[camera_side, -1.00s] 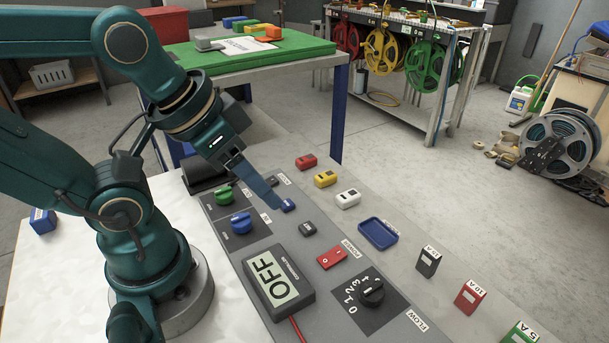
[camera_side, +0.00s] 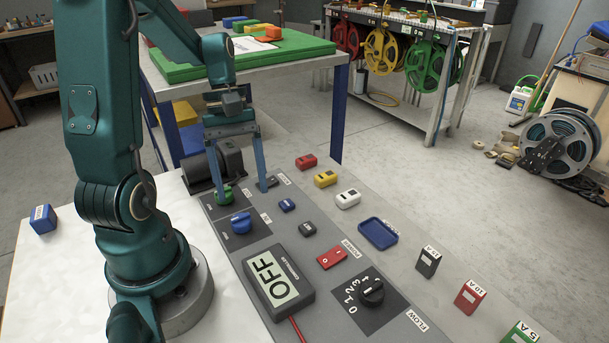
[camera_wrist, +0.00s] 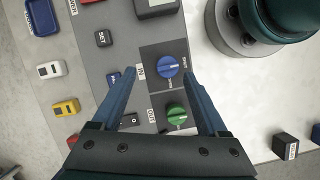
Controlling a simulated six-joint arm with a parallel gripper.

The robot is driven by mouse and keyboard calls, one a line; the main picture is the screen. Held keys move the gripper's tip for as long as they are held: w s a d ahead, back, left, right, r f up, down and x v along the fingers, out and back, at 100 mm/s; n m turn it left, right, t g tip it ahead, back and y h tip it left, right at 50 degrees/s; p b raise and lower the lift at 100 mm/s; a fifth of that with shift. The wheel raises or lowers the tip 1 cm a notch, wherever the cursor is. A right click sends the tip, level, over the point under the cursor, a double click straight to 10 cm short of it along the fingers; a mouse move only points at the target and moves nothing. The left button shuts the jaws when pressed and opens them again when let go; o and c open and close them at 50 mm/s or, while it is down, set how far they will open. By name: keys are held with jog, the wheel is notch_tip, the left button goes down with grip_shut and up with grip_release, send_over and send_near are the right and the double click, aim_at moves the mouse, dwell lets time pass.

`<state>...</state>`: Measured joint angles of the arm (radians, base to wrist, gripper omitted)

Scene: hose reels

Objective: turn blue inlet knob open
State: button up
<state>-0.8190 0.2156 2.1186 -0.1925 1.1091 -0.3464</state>
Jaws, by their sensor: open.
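The blue inlet knob (camera_side: 241,222) sits on a dark plate on the grey panel. It also shows in the wrist view (camera_wrist: 168,67), beside the labels IN and SHUT; its exact pointer direction is too small to tell. The green knob (camera_side: 223,195) is just behind it and appears below it in the wrist view (camera_wrist: 177,115). My gripper (camera_side: 239,190) is open, empty and pointing down, with its fingers spread wide above the green knob's area. In the wrist view, the blue knob appears between the two fingertips (camera_wrist: 160,74), touching neither.
The controller box (camera_side: 275,283) reading OFF stands in front of the knobs. A small blue button (camera_side: 287,205), a red power switch (camera_side: 332,258) and a black flow dial (camera_side: 371,291) lie to the right. A dark cylindrical motor-like part (camera_side: 228,154) is behind the gripper.

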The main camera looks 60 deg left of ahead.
aim_at(240, 215)
jog(key=shift+s+a+f+n+h, duration=0.3)
jog(key=shift+s+a+f+n, duration=0.25)
jog(key=shift+f+n, duration=0.1)
jog(key=shift+x, duration=2.5)
grip_shut()
